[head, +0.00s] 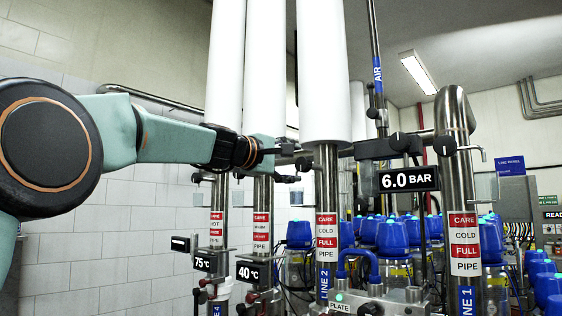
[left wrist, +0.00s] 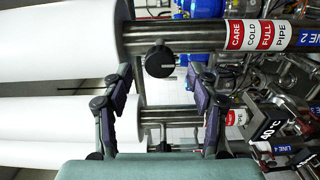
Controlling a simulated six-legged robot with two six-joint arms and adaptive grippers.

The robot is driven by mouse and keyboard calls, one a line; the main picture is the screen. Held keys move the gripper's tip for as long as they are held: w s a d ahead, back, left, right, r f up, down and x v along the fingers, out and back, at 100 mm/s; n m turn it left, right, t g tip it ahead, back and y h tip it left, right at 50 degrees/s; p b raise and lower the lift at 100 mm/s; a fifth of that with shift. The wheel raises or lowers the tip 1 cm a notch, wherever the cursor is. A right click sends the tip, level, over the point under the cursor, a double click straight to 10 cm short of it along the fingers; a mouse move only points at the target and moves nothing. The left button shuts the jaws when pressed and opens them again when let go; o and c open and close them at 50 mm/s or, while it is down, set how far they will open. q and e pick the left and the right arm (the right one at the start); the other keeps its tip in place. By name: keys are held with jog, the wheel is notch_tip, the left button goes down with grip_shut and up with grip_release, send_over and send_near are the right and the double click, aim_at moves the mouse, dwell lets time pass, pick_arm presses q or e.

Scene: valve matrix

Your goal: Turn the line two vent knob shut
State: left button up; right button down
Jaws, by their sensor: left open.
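The line two vent knob (left wrist: 160,61) is a round black knob on a short stem at the steel line two pipe (left wrist: 190,36), just beside the white sleeve. It also shows in the head view (head: 304,164), small and dark beside the pipe. My left gripper (head: 289,164) is open and holds nothing; its fingers point toward this pipe. In the left wrist view the left gripper (left wrist: 164,77) has one finger on either side of the knob, with visible gaps. I cannot tell how far the knob lies beyond the fingertips. My right gripper is not in view.
White-sleeved pipes (head: 265,70) stand close behind and beside the gripper. A 6.0 bar display (head: 408,179) and a thick steel pipe (head: 463,200) are to the right. Blue-capped units (head: 390,236) fill the lower background. A tiled wall (head: 120,230) is at left.

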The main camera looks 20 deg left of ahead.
pick_arm(q)
jog(key=v, duration=0.4)
jog(key=shift+s, duration=0.15)
jog(key=shift+f, duration=0.1)
dwell(0.3)
